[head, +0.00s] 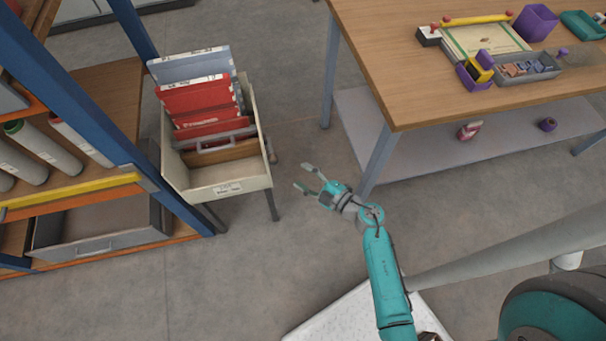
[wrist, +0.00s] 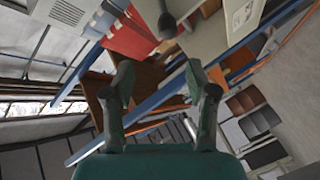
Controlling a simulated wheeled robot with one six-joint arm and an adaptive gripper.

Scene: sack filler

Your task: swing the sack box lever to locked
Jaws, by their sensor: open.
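The sack box (head: 249,186) is a cream open-topped box on dark legs, holding red and blue-grey flat sacks (head: 196,95). A grey bar handle (head: 214,144) crosses its inside. A small brownish lever-like part (head: 270,150) sticks out at its right side; its setting cannot be told. My gripper (head: 304,178) is open and empty, to the right of the box and apart from it. In the wrist view my gripper (wrist: 160,80) shows two spread fingers. Beyond them are the red sacks (wrist: 128,40) and a dark rounded knob (wrist: 168,24), probably the lever's end.
A blue-framed shelf (head: 120,150) with grey cylinders (head: 38,146) stands close on the left. A wooden table (head: 400,60) with a purple box (head: 535,22) and trays stands at the right. Grey floor (head: 290,120) lies clear between the box and table.

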